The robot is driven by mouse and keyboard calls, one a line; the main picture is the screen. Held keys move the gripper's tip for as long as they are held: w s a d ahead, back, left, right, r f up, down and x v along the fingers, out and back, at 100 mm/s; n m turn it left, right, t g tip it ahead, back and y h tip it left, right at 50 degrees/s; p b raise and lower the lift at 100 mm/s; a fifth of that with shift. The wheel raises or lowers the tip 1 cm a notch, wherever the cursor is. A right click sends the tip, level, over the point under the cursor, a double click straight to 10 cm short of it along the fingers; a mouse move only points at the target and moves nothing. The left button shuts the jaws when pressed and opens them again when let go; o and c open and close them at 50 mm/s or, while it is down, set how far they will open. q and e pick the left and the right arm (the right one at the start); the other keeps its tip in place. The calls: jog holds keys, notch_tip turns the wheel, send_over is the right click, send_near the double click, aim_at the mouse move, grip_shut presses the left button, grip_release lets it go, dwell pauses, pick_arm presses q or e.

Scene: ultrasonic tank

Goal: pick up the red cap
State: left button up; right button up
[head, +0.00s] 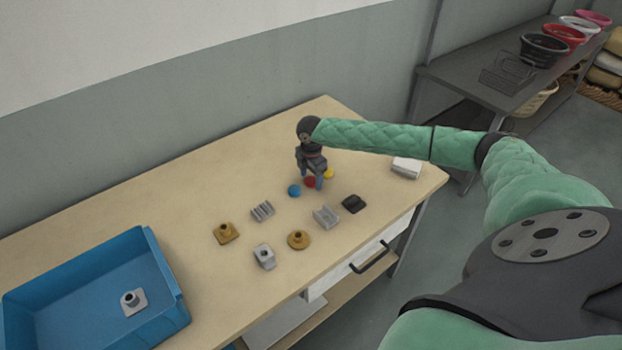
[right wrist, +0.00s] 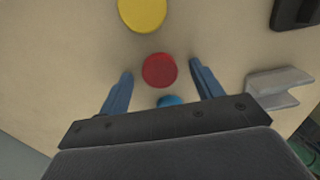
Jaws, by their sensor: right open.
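The red cap (head: 309,182) lies flat on the wooden table, partly hidden by my right gripper in the head view. In the right wrist view the red cap (right wrist: 160,70) shows whole, ahead of and between the lines of the two fingers. My right gripper (right wrist: 163,78) is open and empty, pointing down above the table; in the head view my right gripper (head: 314,182) stands right at the cap. Whether the fingers touch the cap or the table cannot be told. My left gripper is in neither view.
A blue cap (head: 294,190) and a yellow cap (head: 328,174) lie close on either side. Several metal and brass parts, such as a black part (head: 354,204) and a brass flange (head: 299,240), lie nearer the front edge. A blue bin (head: 165,270) stands at left. The back left tabletop is clear.

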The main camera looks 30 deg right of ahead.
aim_at(313, 179)
jog(key=shift+f, duration=0.2)
jog(key=c, duration=1)
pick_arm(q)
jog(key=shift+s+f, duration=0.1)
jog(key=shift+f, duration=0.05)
pick_arm(e)
jog(key=shift+c, duration=0.2)
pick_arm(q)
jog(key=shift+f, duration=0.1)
pick_arm(e)
jog(key=shift+r, duration=0.2)
